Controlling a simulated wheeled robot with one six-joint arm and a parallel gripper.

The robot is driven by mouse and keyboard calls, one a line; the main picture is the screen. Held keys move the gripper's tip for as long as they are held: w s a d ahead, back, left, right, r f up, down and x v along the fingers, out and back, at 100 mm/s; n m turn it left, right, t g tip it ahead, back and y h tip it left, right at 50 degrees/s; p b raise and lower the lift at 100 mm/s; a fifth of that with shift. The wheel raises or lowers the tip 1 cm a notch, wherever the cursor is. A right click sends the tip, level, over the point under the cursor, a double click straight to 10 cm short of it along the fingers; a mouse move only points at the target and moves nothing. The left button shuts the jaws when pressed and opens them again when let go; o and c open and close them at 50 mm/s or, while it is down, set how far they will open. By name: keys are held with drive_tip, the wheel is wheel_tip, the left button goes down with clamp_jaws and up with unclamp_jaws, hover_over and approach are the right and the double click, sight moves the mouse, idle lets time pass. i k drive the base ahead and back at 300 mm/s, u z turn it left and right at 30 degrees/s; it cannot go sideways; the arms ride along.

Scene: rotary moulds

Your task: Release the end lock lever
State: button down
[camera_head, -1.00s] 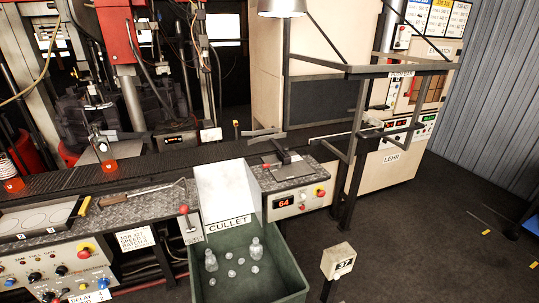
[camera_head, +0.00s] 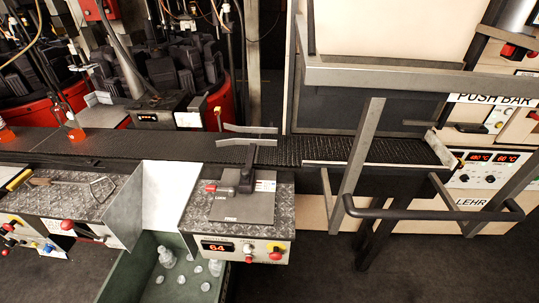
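I cannot tell for sure which part is the end lock lever. A small red-tipped lever (camera_head: 211,188) lies on a grey plate (camera_head: 243,208) beside the conveyor, with small lettering next to it too fine to read surely. A black upright handle (camera_head: 246,170) stands at the back of that plate, close to the lever. A black horizontal bar handle (camera_head: 420,214) sits on the metal frame at the right, under the PUSH BAR sign (camera_head: 495,99). My gripper is not in view.
The conveyor belt (camera_head: 270,152) runs across the middle, with glowing bottles (camera_head: 76,134) at left. The green cullet bin (camera_head: 125,275) stands in front. Metal frame posts (camera_head: 357,160) stand before the lehr. Dark floor (camera_head: 470,270) at lower right is clear.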

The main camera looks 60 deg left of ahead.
sight(231, 190)
drive_tip(key=i, duration=0.8)
drive_tip(key=u, duration=3.45)
drive_tip(key=i, duration=1)
